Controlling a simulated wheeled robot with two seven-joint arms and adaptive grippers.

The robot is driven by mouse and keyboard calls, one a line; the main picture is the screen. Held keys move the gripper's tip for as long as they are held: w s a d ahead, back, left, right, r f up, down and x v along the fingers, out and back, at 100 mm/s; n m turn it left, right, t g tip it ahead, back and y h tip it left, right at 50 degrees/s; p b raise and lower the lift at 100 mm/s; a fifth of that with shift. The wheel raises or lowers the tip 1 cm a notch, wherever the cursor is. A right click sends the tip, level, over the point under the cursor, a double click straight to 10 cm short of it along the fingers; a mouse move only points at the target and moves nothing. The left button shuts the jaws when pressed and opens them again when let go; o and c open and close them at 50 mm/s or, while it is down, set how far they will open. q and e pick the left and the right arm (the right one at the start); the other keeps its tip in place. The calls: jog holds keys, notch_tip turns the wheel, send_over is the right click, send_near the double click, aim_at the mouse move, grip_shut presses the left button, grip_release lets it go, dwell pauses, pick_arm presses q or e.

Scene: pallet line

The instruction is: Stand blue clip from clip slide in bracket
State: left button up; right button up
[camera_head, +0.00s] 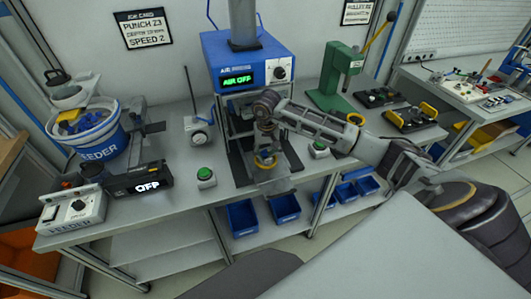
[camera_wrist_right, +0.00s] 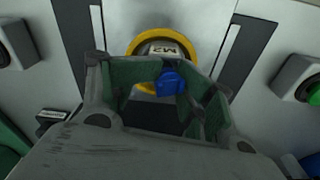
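My right gripper (camera_head: 265,152) is low under the blue press, its arm coming in from the right. In the right wrist view its two green-padded fingers (camera_wrist_right: 170,80) close in on a small blue clip (camera_wrist_right: 170,84), which sits between the tips. Just beyond the clip is a round yellow-rimmed fixture (camera_wrist_right: 190,38) with a dark-lettered grey face; it also shows in the head view (camera_head: 266,163). I cannot tell whether clip and fixture touch. I cannot pick out the bracket or the clip slide with certainty. My left gripper is not in view.
The blue press (camera_head: 247,60) reads "AIR OFF" and stands over the fixture. Green buttons (camera_head: 205,174) (camera_head: 319,146) flank it. A blue feeder bowl (camera_head: 85,132) and a black "OFF" unit (camera_head: 140,181) are at left. A green hand press (camera_head: 338,80) stands right.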

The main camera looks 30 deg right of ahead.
aim_at(266, 151)
jog(key=shift+d+r+p, duration=0.1)
jog(key=shift+r+p, duration=0.25)
jog(key=shift+p, duration=0.05)
jog(key=shift+w+r+p, duration=0.1)
jog(key=shift+r+p, duration=0.2)
jog(key=shift+r, duration=0.05)
pick_arm(q)
jog(key=shift+b, duration=0.7)
pick_arm(e)
notch_tip(266, 151, up, 12)
jog(key=shift+s+a, duration=0.25)
jog(key=shift+s, duration=0.2)
jog(key=shift+f, duration=0.1)
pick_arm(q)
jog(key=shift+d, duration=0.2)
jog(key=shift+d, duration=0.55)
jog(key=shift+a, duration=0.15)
